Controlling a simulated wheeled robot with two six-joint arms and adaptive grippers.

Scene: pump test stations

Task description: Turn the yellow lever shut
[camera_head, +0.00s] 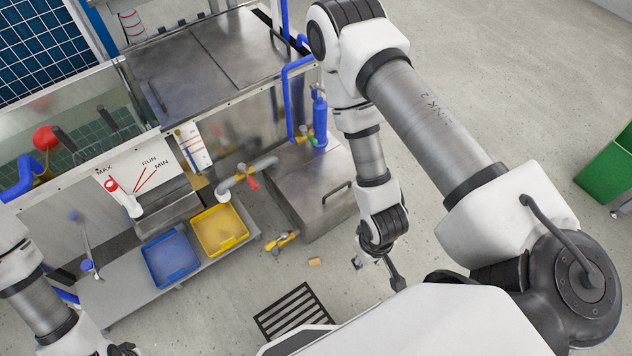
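Another yellow valve body with a red handle (246,177) sits on the grey pipe above the trays. My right gripper (378,270) hangs over the floor to the right of the yellow fitting, apart from it. Its fingers are spread and nothing shows between them. My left gripper (120,350) is at the bottom edge, partly cut off, far from both valves.
A yellow tray (238,246) and a blue tray (154,280) sit on a low shelf. A black floor grate (292,312) lies in front.

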